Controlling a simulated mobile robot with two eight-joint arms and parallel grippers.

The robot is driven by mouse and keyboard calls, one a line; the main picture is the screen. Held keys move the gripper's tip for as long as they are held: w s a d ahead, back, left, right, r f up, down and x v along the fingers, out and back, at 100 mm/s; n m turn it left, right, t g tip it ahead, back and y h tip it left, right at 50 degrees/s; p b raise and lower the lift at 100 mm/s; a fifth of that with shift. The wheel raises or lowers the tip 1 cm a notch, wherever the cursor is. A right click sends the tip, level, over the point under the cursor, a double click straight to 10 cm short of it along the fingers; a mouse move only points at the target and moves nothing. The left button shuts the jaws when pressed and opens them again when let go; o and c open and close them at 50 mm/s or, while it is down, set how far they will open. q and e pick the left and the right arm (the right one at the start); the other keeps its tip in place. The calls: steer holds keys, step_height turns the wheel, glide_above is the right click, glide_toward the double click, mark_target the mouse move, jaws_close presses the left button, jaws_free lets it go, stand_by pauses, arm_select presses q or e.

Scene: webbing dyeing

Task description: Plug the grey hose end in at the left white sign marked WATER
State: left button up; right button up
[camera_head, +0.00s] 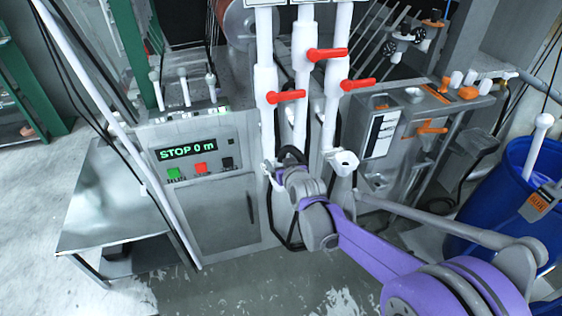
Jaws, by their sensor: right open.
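My right arm comes in from the lower right. Its gripper (284,172) is at the lower end of the left and middle white pipes, beside a dark looped hose (291,152). The gripper is open; its fingertips are small and partly merge with the pipes behind. I cannot make out a grey hose end clearly; the gripper and wrist cover part of this area. A white sign (264,3) is cut off by the top edge above the left pipe (265,80), and its lettering is not readable. My left gripper is not in view.
Red valve handles (287,97) stick out from the pipes. A grey cabinet (222,213) with a "STOP 0 m" display (188,149) stands left. A blue barrel (498,195) stands right. A metal table (112,198) is at left. The floor in front is clear.

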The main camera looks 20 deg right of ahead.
steer(key=v, duration=1)
steer(key=shift+s, duration=0.3)
steer(key=s+f+g, duration=0.4)
steer(key=s, duration=0.9)
steer(key=s+f+g+p, duration=0.1)
steer(key=s+f+g, duration=0.3)
steer(key=s, duration=0.8)
steer(key=shift+s+f, duration=0.35)
steer(key=shift+f, duration=0.35)
